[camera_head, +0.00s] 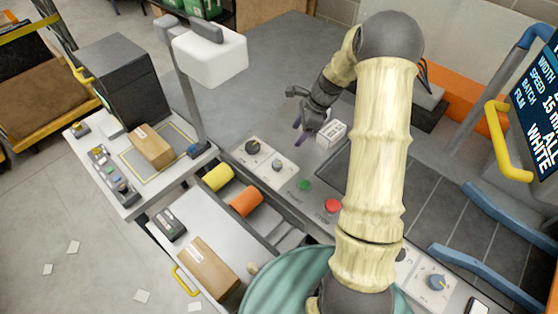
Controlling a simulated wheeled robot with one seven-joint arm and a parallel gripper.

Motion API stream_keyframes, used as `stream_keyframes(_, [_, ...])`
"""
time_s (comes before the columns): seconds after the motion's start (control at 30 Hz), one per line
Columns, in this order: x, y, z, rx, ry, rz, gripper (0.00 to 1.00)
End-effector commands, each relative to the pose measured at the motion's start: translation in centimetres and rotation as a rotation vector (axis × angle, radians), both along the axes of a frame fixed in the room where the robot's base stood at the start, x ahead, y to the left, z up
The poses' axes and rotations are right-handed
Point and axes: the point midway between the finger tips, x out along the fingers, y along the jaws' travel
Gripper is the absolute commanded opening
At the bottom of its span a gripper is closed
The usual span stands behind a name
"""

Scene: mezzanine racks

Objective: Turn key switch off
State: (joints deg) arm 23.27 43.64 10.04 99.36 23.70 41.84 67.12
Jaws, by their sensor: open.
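My gripper (297,116) is open and empty above the grey machine deck, behind the control strip. A pale plate on that strip carries a black rotary knob (253,147) and a smaller dark switch (277,164) to its right. The smaller one may be the key switch, but it is too small to make out a key or its angle. My gripper is above and to the right of this plate in the picture, apart from both controls. Nothing covers the plate.
A green button (305,186) and a red button (332,206) sit further along the strip. A small white box (331,133) stands beside my gripper. A white head on a post (186,90) rises at left.

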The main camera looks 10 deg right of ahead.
Motion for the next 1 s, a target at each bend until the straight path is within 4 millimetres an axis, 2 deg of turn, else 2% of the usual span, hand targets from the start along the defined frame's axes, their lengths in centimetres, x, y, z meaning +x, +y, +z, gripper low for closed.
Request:
stream_keyframes(0.5, [0.5,3.2,-7.4,0.0,0.002,0.002,0.58])
stream_keyframes(1.0, [1.1,5.8,-13.9,0.0,0.001,0.002,0.58])
